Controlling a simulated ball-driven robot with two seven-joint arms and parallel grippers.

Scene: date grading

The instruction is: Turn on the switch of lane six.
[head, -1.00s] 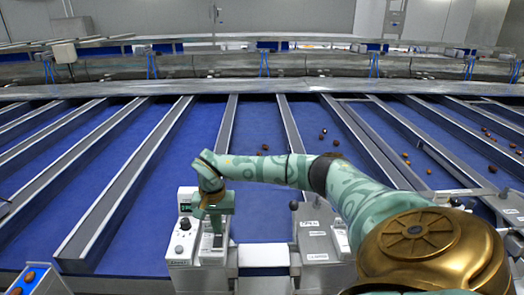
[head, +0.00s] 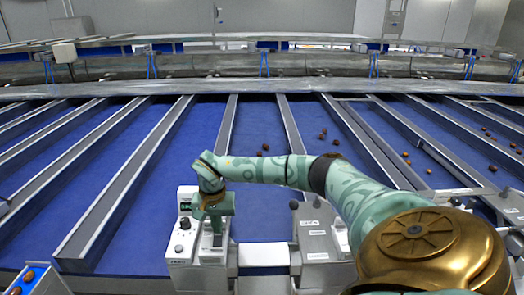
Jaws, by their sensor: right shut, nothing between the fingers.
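A white control box (head: 184,252) stands at the front edge of the lanes. It has a small green-lit display, a black knob (head: 184,223) and a grey panel on its right side. My right gripper (head: 216,240) points down at that right-hand panel, shut with nothing held. It hides part of the panel, so I cannot tell the state of any switch under it. The label on the box front is too small to read. My left gripper is not in view.
A second grey control box (head: 316,240) with a black-knobbed lever stands to the right. Blue lanes (head: 254,185) between metal dividers run away from me, with several brown dates (head: 323,136) on the right-hand ones.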

